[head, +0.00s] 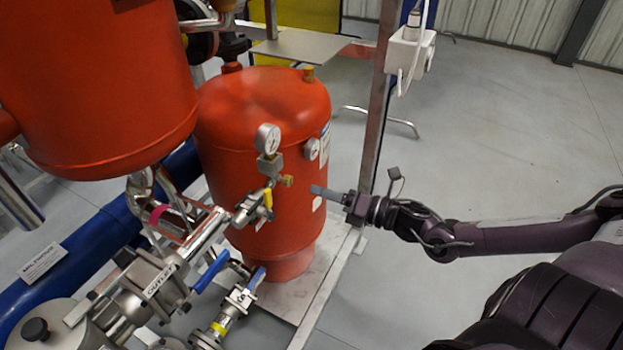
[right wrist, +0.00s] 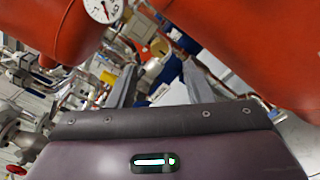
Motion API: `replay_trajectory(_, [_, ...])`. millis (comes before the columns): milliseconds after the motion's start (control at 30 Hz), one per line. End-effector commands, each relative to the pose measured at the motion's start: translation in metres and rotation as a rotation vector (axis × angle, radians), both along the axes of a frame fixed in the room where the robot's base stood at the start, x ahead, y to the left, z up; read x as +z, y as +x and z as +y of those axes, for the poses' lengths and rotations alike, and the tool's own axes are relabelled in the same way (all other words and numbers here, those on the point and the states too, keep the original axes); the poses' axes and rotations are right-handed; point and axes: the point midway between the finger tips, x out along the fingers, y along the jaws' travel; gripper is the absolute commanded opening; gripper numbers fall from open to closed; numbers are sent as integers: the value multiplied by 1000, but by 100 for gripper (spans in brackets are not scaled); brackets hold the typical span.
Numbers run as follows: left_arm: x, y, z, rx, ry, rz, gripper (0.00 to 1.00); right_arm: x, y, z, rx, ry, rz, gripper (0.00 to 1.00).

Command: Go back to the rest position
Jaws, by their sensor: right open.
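My right gripper (head: 328,193) reaches in from the right in the head view, with its grey fingers pointing left at the red tank (head: 245,115). The fingers overlap the tank's right edge in the picture; I cannot tell the exact gap to it. In the right wrist view the two fingers of the gripper (right wrist: 160,78) stand apart, with nothing seen held between them. My left gripper is not in view.
A pressure gauge (head: 268,139) and a yellow-handled valve (head: 267,198) sit before the tank. A metal frame post (head: 378,110) stands behind the gripper, with a white box (head: 410,55) on it. Blue-handled valves (head: 211,270) lie lower left. Open floor (head: 510,130) extends right.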

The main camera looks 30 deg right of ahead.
Motion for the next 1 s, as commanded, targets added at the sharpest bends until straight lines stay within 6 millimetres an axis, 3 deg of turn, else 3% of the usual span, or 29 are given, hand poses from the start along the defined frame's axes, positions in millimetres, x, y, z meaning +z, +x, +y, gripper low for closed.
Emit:
replay_trajectory(233, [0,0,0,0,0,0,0,-2,1,-2,-8,6,6,46])
replay_trajectory(367, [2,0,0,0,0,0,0,-25,9,-27,-99,63,69,46])
replay_trajectory(467, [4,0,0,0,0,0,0,-66,14,-64,-243,166,173,46])
replay_trajectory(533, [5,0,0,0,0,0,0,-104,11,-93,-369,265,266,46])
replay_trajectory(700, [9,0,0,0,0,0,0,-209,-21,-141,-667,521,491,46])
replay_trajectory(867, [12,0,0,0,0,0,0,-306,-77,-152,-925,753,688,46])
replay_trajectory(1000, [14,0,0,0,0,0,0,-382,-137,-134,-1131,939,850,46])
